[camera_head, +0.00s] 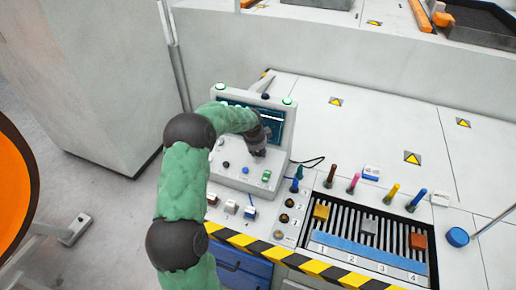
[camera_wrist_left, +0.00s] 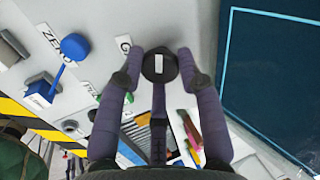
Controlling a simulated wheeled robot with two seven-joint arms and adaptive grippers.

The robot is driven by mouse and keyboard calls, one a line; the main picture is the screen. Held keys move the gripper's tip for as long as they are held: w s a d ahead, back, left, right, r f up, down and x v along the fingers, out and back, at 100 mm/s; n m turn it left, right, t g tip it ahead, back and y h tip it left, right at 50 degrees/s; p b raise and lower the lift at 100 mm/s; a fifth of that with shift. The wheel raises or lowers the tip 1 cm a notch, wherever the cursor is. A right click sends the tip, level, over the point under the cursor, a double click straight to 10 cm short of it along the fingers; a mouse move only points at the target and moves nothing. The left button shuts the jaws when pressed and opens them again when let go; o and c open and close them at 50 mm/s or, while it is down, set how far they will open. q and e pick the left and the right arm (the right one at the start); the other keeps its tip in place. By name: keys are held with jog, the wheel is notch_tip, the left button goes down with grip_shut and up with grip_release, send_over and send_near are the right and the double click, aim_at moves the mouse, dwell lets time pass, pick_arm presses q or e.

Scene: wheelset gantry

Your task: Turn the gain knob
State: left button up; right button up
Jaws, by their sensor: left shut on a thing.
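The gain knob (camera_wrist_left: 158,65) is round and black with a white mark on its top, in the upper middle of the left wrist view. A label starting with "G" is partly visible beside it. My left gripper (camera_head: 257,150) reaches down to the face of the grey control console (camera_head: 231,177) in the head view and hides the knob there. My right gripper is in neither view.
A screen (camera_head: 274,122) stands behind the left gripper. A slotted tray (camera_head: 350,259) with colored blocks and several upright colored pens lie to the right. The bench top behind is mostly clear.

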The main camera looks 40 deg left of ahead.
pick_arm(q)
jog(key=shift+d+m+p, duration=0.1)
jog(key=shift+m+p, duration=0.6)
jog(key=shift+m, duration=0.9)
jog(key=shift+f, duration=0.1)
jog(key=o, duration=1.1)
jog(key=shift+s+r, duration=0.15)
jog(key=shift+r, duration=0.55)
jog(key=v, duration=1)
jog(key=shift+s+d+r, duration=0.15)
jog(key=shift+d+r, duration=0.1)
jog(key=shift+d, duration=0.05)
